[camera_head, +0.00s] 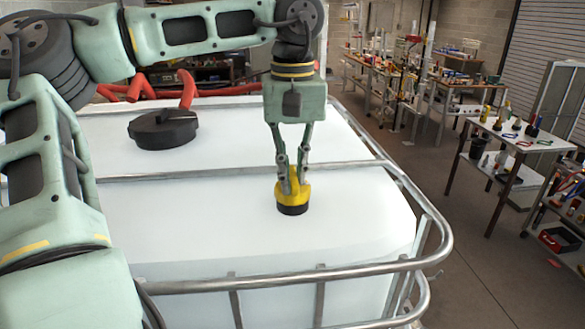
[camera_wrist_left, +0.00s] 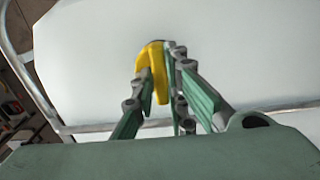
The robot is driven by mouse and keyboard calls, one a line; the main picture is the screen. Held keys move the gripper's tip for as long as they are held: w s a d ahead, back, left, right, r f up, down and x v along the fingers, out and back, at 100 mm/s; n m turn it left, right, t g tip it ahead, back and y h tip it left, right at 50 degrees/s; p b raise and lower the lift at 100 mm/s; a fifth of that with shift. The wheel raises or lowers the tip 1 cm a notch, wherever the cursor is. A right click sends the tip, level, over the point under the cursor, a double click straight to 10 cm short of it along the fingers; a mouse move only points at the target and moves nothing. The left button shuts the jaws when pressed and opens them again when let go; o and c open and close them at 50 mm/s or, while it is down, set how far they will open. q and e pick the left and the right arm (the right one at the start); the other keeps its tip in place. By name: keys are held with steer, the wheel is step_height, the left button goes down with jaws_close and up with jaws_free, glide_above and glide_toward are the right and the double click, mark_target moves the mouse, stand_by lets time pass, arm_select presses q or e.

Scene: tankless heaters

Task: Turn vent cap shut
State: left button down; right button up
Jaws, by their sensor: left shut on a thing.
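The vent cap (camera_head: 292,207) stands on the top of the white tank (camera_head: 200,235), toward its front right. It has a yellow upper part and a black lower ring. My left gripper (camera_head: 292,186) comes down from above and is shut on the yellow part. In the left wrist view the yellow part of the cap (camera_wrist_left: 157,72) shows between the fingers of my left gripper (camera_wrist_left: 160,75). Most of the black ring is hidden there. My right gripper is not in view.
A large black lid (camera_head: 163,130) sits on the tank's far left top. Metal cage bars (camera_head: 330,270) run around and across the tank. Red hoses (camera_head: 150,88) lie behind. Work tables (camera_head: 520,137) with tools stand at the right, with open floor between.

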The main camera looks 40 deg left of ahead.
mark_target(293, 174)
arm_select(q)
steer(key=shift+r, duration=0.1)
steer(key=c, duration=1.8)
jaws_free()
steer(key=shift+o, duration=0.2)
step_height(293, 174, up, 12)
steer(key=shift+d, duration=0.1)
